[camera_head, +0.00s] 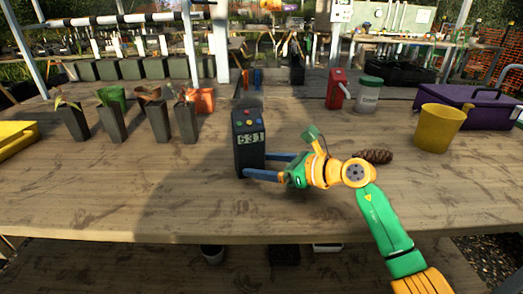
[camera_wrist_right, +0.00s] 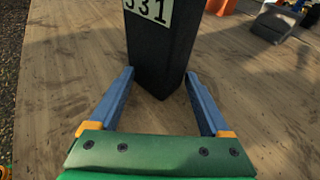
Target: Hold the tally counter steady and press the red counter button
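The tally counter (camera_head: 249,156) is a dark upright box standing on the wooden table. Its sloped top has small coloured buttons, a red one among them, above a display reading 531. In the right wrist view the counter (camera_wrist_right: 160,55) stands ahead with a corner towards me, its top out of frame. My right gripper (camera_head: 258,165) reaches in from the right, low on the counter. In the right wrist view its two blue fingers (camera_wrist_right: 160,75) are spread, one on each side of the counter. I cannot tell whether they touch it. My left gripper is not in view.
Several dark plant pots (camera_head: 112,122) stand on the left. A pine cone (camera_head: 374,156), a yellow bucket (camera_head: 440,128), a purple crate (camera_head: 480,110), a red container (camera_head: 336,90) and a lidded jar (camera_head: 368,96) are on the right. The table in front of the counter is clear.

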